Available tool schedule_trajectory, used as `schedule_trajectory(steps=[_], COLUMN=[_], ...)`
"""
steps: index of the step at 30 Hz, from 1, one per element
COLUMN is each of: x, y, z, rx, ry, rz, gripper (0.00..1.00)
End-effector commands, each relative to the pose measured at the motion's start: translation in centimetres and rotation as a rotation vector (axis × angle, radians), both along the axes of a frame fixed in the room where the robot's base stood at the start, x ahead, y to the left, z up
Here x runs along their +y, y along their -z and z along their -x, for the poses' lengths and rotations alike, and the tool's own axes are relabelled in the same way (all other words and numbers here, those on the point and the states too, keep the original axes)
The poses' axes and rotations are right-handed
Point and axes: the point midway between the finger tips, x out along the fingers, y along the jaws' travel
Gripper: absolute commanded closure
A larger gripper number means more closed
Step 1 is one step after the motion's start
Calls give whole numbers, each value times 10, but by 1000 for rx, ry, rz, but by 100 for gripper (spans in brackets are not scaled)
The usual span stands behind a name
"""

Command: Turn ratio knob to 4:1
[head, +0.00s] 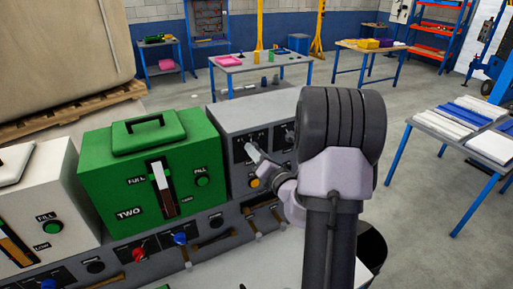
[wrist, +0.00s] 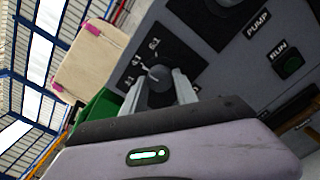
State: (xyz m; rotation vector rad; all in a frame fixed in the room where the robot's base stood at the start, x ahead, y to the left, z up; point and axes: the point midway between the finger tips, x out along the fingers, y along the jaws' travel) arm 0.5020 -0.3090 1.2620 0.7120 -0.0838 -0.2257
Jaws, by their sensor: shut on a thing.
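The ratio knob (wrist: 160,88) is a dark round knob on a black dial plate (wrist: 178,50) in the wrist view. The plate carries small white ratio labels; 6:1 is at the top, and the labels to the left are tilted and hard to read. A white pointer mark on the knob points up-left, roughly toward the middle label. My gripper (wrist: 159,90) is shut on the knob, one pale finger on each side. In the head view my gripper (head: 255,155) reaches the face of the grey control box (head: 232,120); my wrist hides part of it.
A green box marked TWO (head: 110,170) stands left of the control box, and a white box (head: 40,200) is farther left. An orange button (head: 255,183) sits below my gripper.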

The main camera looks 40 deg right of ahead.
Motion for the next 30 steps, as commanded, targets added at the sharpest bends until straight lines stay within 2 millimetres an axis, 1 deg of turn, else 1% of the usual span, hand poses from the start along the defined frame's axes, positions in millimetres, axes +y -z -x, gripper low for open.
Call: schedule_trajectory(steps=[1,9,21,22,24,25,30], x=[0,0,0,0,0,0,0], y=[-2,-1,0,0,0,0,0], z=[0,0,0,0,0,0,0], rx=[-4,-16,-17,-17,-17,-17,-17], ry=[1,1,1,1,1,1,1], rz=[-14,-64,-69,-69,-68,-68,-68], gripper=[100,100,100,59,45,43,43])
